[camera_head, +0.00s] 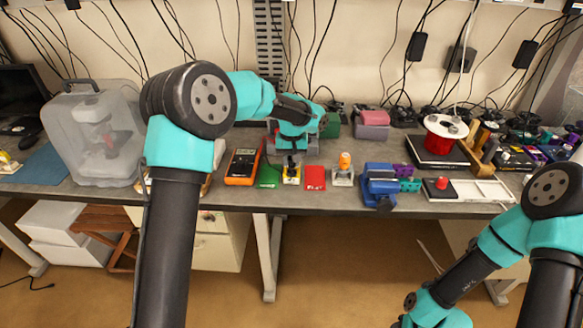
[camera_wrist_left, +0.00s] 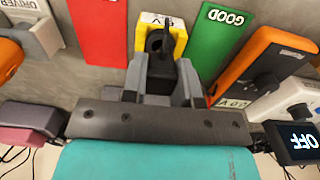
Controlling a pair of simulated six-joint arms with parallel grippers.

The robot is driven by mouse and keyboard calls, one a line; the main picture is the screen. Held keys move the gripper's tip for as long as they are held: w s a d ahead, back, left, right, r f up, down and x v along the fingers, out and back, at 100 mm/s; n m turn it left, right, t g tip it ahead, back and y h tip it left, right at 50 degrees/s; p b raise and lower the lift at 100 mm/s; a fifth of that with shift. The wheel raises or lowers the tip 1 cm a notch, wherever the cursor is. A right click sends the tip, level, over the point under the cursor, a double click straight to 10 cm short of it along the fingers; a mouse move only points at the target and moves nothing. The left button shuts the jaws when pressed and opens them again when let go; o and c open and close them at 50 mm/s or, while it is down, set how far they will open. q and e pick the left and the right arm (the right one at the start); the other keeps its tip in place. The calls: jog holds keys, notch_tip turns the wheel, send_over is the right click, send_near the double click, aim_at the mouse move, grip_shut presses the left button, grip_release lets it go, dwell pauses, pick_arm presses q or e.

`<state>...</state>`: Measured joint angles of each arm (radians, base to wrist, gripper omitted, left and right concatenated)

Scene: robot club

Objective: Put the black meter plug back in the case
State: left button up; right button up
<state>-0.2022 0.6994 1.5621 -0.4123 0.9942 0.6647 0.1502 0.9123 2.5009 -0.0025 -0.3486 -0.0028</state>
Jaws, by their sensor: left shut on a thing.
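My left gripper (camera_head: 291,163) points down at the bench, over a yellow block (camera_head: 291,176) between a green and a red card. In the left wrist view its two grey fingers (camera_wrist_left: 162,88) are closed around a black plug (camera_wrist_left: 162,66) with a black stem or lead. The plug is at the yellow block (camera_wrist_left: 179,27), which carries upside-down lettering; whether it is seated in it or just above cannot be told. The orange meter (camera_head: 242,166) lies left of the green card. No container is clearly identifiable as the case. Only my right arm's links show; its gripper is out of view.
The green card (camera_head: 269,176) and red card (camera_head: 315,177) flank the yellow block. An orange-topped item (camera_head: 344,170) and a blue vise (camera_head: 379,184) stand to the right. Cables hang along the back wall.

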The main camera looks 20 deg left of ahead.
pick_arm(q)
jog(key=shift+r, duration=0.15)
jog(key=shift+r, duration=1.65)
jog(key=shift+o, duration=1.3)
jog(key=shift+c, duration=1.1)
jog(key=shift+a, duration=0.1)
